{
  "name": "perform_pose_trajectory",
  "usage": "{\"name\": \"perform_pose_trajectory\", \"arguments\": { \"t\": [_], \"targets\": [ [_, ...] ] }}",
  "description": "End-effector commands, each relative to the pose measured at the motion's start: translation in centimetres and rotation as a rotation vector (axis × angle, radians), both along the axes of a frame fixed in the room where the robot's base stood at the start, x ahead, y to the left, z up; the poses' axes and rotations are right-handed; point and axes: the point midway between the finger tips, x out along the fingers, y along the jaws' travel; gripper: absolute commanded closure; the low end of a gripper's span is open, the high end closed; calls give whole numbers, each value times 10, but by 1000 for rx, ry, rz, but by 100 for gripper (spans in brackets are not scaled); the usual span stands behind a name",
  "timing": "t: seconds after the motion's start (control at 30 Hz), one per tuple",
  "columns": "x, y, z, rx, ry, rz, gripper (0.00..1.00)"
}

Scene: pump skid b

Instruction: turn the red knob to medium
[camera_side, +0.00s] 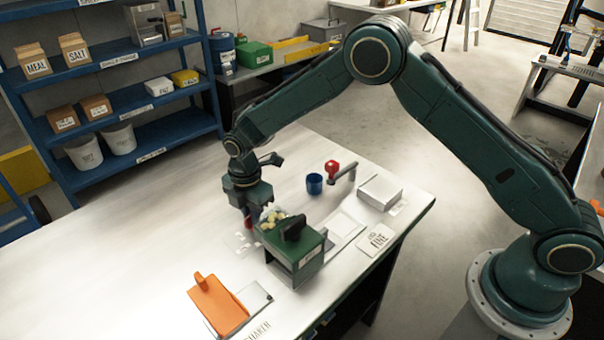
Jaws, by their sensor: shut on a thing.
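My gripper (249,217) points down at the left side of a green box-like machine (297,250), which has pale yellowish lumps (272,217) at its top and a black part (292,228) above it. A small bit of red, the red knob (248,223), shows at my fingertips. The jaws are shut on it, and the gripper hides most of it. I cannot read its setting. Another red piece (332,167) sits on a dark handle farther back on the table.
A blue cup (314,184), a pale box (380,193) and a card reading FINE (376,239) are behind and right of the machine. An orange piece (217,305) lies at the front. The table's left part is clear. Blue shelves (110,70) stand at back left.

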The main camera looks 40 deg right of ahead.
Motion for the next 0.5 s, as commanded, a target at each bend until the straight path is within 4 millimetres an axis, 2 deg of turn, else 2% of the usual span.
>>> {"name": "perform_pose_trajectory", "arguments": {
  "t": [0.3,0.5],
  "targets": [
    [0,0,1,0,0,244,100],
    [0,0,1,0,-1,325,100]
  ]
}}
